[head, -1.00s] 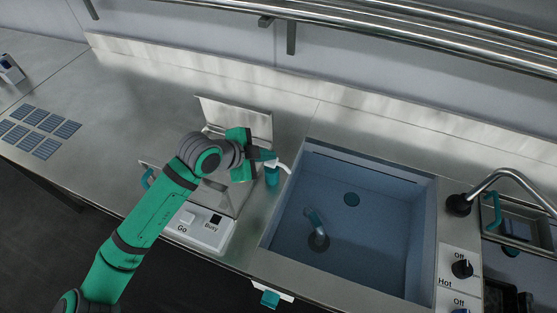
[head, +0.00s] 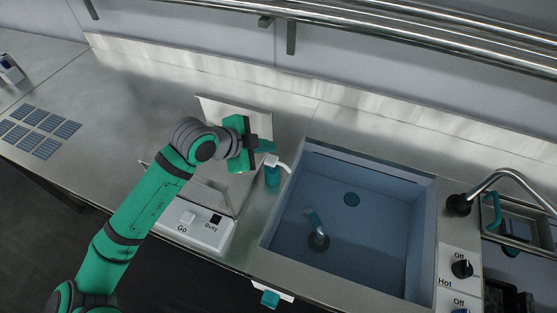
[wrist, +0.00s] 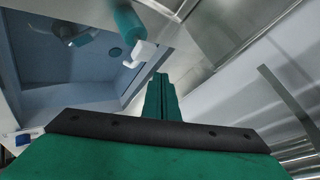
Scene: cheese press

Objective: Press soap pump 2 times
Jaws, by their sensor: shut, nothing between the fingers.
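The soap pump has a teal bottle (head: 272,177) and a white spout head (head: 274,161), and it stands upright at the left edge of the sink. My gripper (head: 268,147) is shut and empty. In the head view its fingertips are just behind and above the white head. In the wrist view the shut fingers (wrist: 161,98) point toward the pump, with the white spout (wrist: 140,52) and teal bottle (wrist: 128,22) just beyond them. The fingers appear apart from the pump head, though the exact gap is hard to tell.
The blue sink basin (head: 385,215) lies right of the pump. A white box with Go and Busy marks (head: 200,228) and a raised metal lid (head: 240,115) is beside my arm. A faucet (head: 510,175) stands at the right. The counter behind the sink is clear.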

